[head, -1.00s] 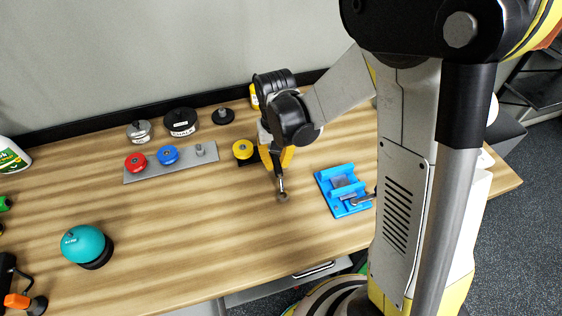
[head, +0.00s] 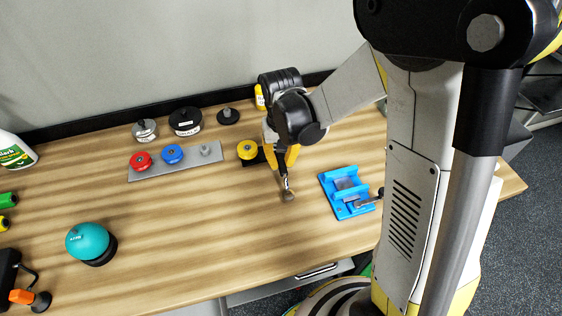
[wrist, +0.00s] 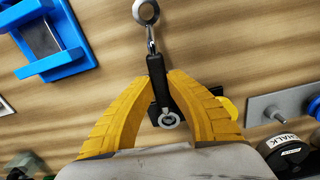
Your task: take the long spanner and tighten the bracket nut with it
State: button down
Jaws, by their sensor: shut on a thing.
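The long spanner (wrist: 157,74) has a black handle, a metal shank and a ring-shaped metal end, and my gripper (wrist: 163,80) is shut on its handle. In the head view my gripper (head: 281,162) is over the middle of the table, and the spanner's metal end (head: 288,196) points toward the front edge. I cannot tell its exact height above the wood. A blue fixture (head: 328,182) sits to the right of the spanner, apart from it, with a grey metal piece (head: 366,202) at its right side. I cannot clearly make out the bracket nut.
Behind and left is a grey plate (head: 190,164) with a red knob (head: 140,161), a blue knob (head: 171,153) and a bare post. A yellow knob (head: 247,149) is close beside my gripper. A teal ball (head: 87,241) stands front left. The wood between is clear.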

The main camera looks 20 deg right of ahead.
jog(key=shift+r+p, duration=1.85)
jog(key=shift+r, duration=0.85)
